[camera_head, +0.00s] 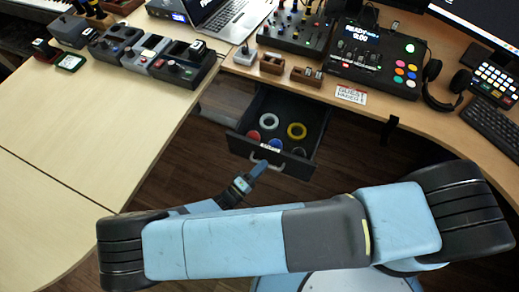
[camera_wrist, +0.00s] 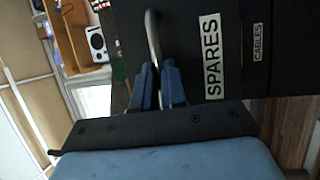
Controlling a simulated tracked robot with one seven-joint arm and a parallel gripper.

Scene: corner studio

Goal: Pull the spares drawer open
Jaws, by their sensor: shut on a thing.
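The spares drawer (camera_head: 297,163) stands out from under the desk in the head view, with its inside showing. Its dark front carries a white SPARES label (camera_wrist: 212,58) in the wrist view. The drawer's grey bar handle (camera_wrist: 152,32) runs between my fingertips. My gripper (camera_wrist: 158,80) is shut on this handle, with a blue finger on each side. In the head view my gripper (camera_head: 257,168) reaches the handle from below. Inside the drawer are a white ring, a yellow ring and several round red and blue pieces.
A drawer labelled CABLES (camera_wrist: 258,42) is beside the spares drawer in the wrist view. The desk (camera_head: 235,62) above holds mixers, a laptop (camera_head: 222,18) and headphones (camera_head: 440,82). A pale table (camera_head: 90,125) stands at left. Wooden floor (camera_head: 185,165) shows between them.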

